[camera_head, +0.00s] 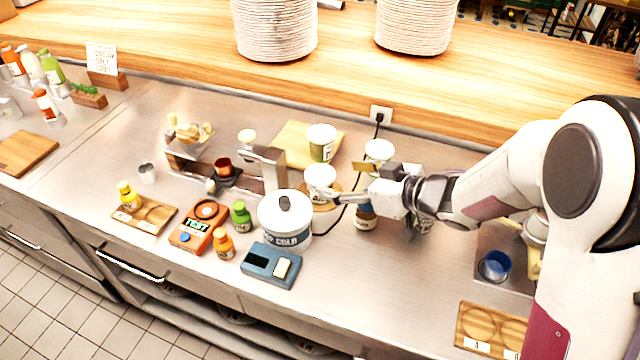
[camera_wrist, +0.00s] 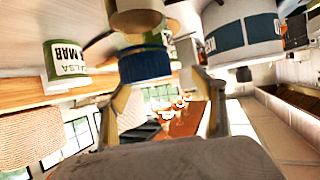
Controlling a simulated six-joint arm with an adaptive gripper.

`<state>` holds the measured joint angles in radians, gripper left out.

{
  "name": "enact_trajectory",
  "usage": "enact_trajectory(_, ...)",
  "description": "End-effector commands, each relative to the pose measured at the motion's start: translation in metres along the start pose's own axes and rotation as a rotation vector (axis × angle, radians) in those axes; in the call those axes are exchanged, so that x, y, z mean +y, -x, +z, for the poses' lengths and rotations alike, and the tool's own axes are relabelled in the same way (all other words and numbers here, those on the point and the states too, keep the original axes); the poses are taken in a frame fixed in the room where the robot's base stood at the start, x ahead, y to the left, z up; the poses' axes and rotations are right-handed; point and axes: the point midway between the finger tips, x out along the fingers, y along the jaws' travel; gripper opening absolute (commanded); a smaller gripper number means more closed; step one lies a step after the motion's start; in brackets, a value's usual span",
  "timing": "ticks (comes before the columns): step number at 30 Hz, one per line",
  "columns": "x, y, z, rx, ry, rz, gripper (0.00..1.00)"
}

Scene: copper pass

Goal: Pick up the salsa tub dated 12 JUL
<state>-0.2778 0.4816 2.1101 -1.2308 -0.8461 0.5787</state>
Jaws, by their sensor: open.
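Several white tubs stand on the counter. One with a green label (camera_head: 321,143) sits on the light board, and it shows at the left of the wrist view (camera_wrist: 66,66). A third tub (camera_head: 319,178) is close to the fingertips. My gripper (camera_head: 344,183) is open and points left across the counter. In the wrist view, a dark blue round thing (camera_wrist: 145,65) shows between the fingers. No date 12 JUL is legible.
A white pot marked COLD (camera_head: 285,218) stands left of my gripper, with a blue-grey device (camera_head: 271,265) in front. An orange TEST device (camera_head: 199,225) and small bottles are farther left. A black cable (camera_head: 353,205) runs to the wall socket.

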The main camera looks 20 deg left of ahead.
Motion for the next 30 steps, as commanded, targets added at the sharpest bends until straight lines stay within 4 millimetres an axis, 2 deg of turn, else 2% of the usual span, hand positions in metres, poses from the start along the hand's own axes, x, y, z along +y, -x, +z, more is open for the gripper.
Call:
enact_trajectory(11,-0.001,-0.004,0.0,-0.001,0.0,-0.001,0.69)
enact_trajectory(24,-0.006,-0.045,0.002,-0.001,0.0,-0.001,0.69)
enact_trajectory(30,-0.005,-0.052,0.002,-0.001,0.0,0.001,0.69)
